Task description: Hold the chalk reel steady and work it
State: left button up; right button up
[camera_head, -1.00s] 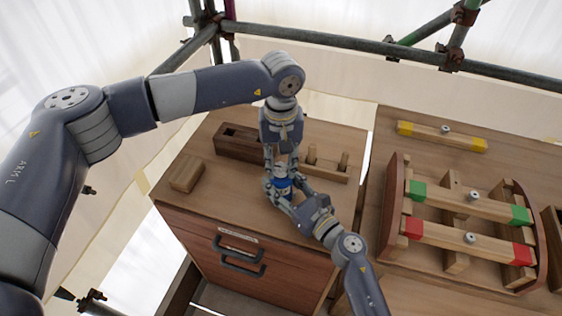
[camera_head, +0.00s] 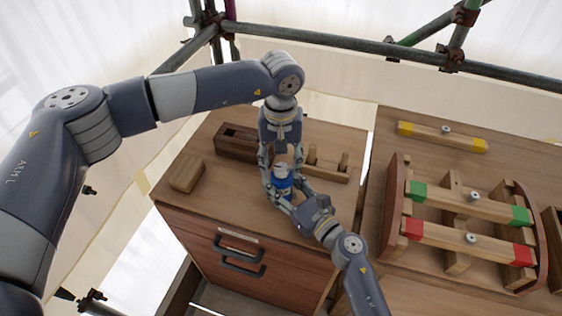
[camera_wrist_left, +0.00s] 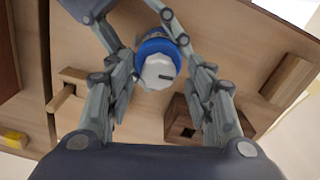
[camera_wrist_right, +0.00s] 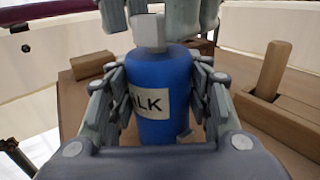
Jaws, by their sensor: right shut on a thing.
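The chalk reel (camera_head: 282,182) is a blue upright bottle-like body with a pale knob (camera_wrist_left: 158,74) on top and a white label reading "LK" in the right wrist view (camera_wrist_right: 160,90). It is over the wooden cabinet top; whether its base touches is hidden. My right gripper (camera_wrist_right: 162,88) is shut on the blue body from the front. My left gripper (camera_wrist_left: 163,78) points down from above, its fingers open either side of the knob with gaps between. The two grippers are close together around the reel.
A wooden block (camera_head: 187,173) lies left on the cabinet top (camera_head: 215,198). A long dark wooden box (camera_head: 238,141) and a pegged rail (camera_head: 326,166) stand behind the reel. A wooden rack with green- and red-ended bars (camera_head: 468,208) and a yellow-ended bar (camera_head: 442,137) are right.

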aim_at(281, 167)
pick_arm(q)
notch_tip(281, 167, up, 12)
dwell(0.6)
notch_tip(281, 167, down, 12)
jog(key=n, duration=3.1)
jog(key=shift+s+f, duration=0.1)
jog(key=shift+f, duration=0.1)
